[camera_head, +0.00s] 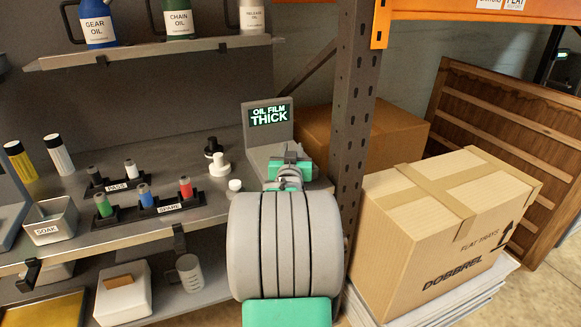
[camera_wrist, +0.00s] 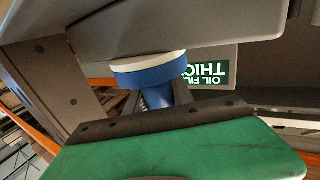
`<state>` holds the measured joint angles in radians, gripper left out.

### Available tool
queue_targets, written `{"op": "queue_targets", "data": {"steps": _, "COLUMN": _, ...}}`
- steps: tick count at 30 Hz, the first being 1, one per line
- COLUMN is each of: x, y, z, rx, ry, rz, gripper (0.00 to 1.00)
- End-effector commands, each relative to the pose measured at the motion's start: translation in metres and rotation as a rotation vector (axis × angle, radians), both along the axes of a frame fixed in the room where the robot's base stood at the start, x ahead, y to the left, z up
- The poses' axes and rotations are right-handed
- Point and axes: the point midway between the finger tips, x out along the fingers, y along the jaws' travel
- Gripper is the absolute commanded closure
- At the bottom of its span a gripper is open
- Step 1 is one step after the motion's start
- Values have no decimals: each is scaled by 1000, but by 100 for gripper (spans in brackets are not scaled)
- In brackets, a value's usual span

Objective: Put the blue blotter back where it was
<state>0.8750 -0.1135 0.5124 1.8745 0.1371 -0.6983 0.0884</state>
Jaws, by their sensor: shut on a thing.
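My gripper (camera_head: 288,172) is at the grey gauge (camera_head: 268,122) that reads "OIL FILM THICK" in the head view. The blue blotter (camera_wrist: 152,72) shows in the wrist view, with a wide blue disc, a pale face and a ribbed blue stem. My gripper (camera_wrist: 155,99) is shut on the stem. The pale face is close against a grey surface (camera_wrist: 200,25); I cannot tell whether they touch. The wrist view shows the sign upside down. In the head view my arm hides the held blotter.
A black stamp-shaped piece (camera_head: 214,148) and a white one (camera_head: 220,164) stand left of the gauge. A white round piece (camera_head: 235,185) lies nearby. The PASS rack (camera_head: 112,186) and SPARE rack (camera_head: 168,208) hold small coloured pieces. A shelf post (camera_head: 352,130) stands close on the right.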

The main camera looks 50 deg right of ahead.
Motion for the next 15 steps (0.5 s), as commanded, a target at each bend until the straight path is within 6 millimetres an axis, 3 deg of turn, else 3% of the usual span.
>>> {"op": "queue_targets", "data": {"steps": 6, "x": 0, "y": 0, "z": 0, "rx": 0, "ry": 0, "rz": 0, "gripper": 100}}
{"op": "queue_targets", "data": {"steps": 15, "x": 0, "y": 0, "z": 0, "rx": 0, "ry": 0, "rz": 0, "gripper": 100}}
